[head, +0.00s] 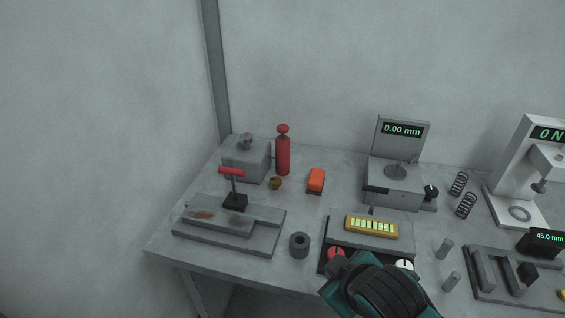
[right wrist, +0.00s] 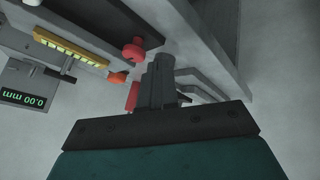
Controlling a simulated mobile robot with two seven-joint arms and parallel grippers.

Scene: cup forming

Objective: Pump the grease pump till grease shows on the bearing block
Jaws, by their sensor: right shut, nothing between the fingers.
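The grease pump (head: 283,155) is a red upright cylinder with a red knob on top, at the back left of the table. It stands beside the grey bearing block (head: 245,160). I see no clear grease on the block at this distance. My right gripper (head: 335,270) is shut and empty at the table's front edge, close to a red button, well apart from the pump. In the right wrist view its closed fingers (right wrist: 158,75) point up the picture, with a red round button (right wrist: 133,48) close by on the left. My left gripper is not in view.
An orange block (head: 316,180), a small brass piece (head: 275,183) and a dark ring (head: 299,245) lie mid-table. A panel with a yellow display (head: 371,227) and gauges stand right.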

